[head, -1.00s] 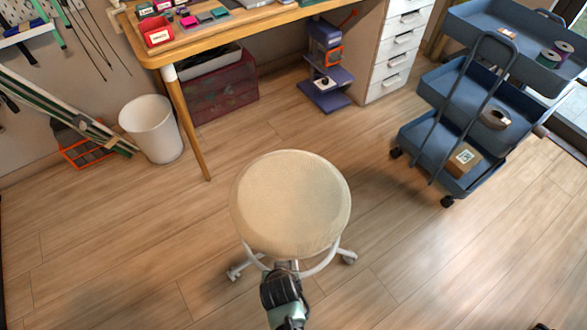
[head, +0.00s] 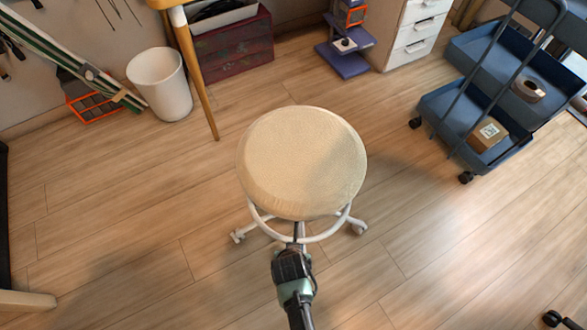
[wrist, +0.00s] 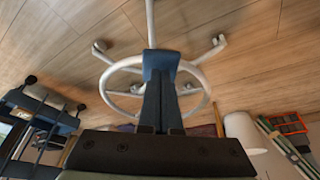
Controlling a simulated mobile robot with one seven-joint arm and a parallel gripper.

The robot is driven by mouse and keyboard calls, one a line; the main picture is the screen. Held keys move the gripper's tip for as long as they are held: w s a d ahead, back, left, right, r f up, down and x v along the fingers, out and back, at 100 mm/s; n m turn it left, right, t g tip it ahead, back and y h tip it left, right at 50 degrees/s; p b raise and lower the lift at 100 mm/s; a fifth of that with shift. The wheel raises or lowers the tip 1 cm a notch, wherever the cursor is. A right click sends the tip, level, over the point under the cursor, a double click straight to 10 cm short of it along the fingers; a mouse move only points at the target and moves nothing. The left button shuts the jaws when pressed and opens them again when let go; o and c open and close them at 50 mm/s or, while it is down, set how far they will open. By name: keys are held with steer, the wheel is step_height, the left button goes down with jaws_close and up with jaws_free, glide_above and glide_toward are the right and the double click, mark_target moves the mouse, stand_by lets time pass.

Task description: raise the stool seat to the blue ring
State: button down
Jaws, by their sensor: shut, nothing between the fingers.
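The stool has a round cream seat (head: 302,160) in the middle of the head view. Below it are a white foot ring (head: 312,238) and legs on casters. My gripper (head: 299,232) reaches in at the near side of the stool, by the seat's near edge. In the wrist view my dark gripper fingers (wrist: 161,70) are closed together and empty. They overlap the white foot ring (wrist: 112,72) in that view; I cannot tell whether they touch it. The seat's underside and post are hidden in the head view, and no blue ring is visible on the stool.
A white bin (head: 160,85) stands at the back left beside a wooden table leg (head: 196,80). A blue trolley (head: 475,110) stands at the right, with a white drawer unit (head: 412,35) behind it. The floor around the stool is clear.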

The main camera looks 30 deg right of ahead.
steer(key=shift+f+b, duration=1.85)
steer(key=shift+f, duration=0.6)
steer(key=shift+r, duration=0.15)
step_height(320, 180, up, 5)
steer(key=p, duration=0.5)
steer(key=shift+r+p, duration=0.2)
steer(key=shift+p, duration=0.15)
steer(key=shift+f, duration=0.2)
steer(key=shift+r, duration=0.1)
